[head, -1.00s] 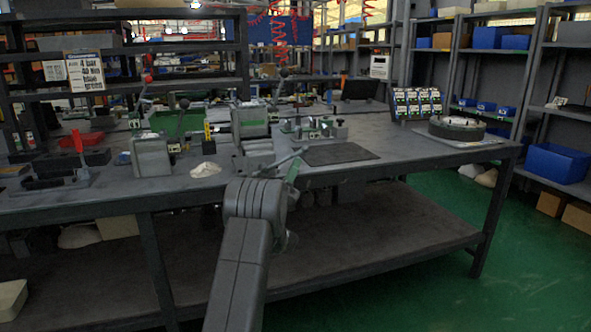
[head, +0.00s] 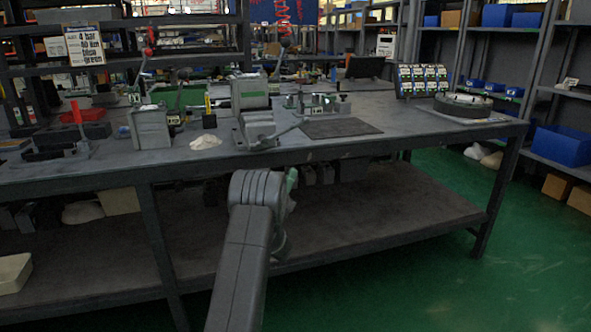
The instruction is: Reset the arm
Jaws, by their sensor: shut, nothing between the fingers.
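My arm (head: 246,240) rises from the bottom middle of the head view, in front of the workbench (head: 400,137). Its rounded joint (head: 257,189) is just below the bench's front edge, over the lower shelf. A bit of a green part shows at the right of that joint. The rest of my arm beyond the joint is hidden behind it, and my gripper's fingers do not show. A grey vise-like block (head: 257,128) with a lever stands on the bench edge just above the joint, apart from it in the picture.
On the bench stand a grey block (head: 152,128), a white crumpled piece (head: 206,142), a dark mat (head: 340,128) and a round fixture (head: 463,106). The lower shelf (head: 390,205) is mostly bare. Green floor (head: 440,285) is open at right. Shelves with a blue bin (head: 562,147) stand beyond.

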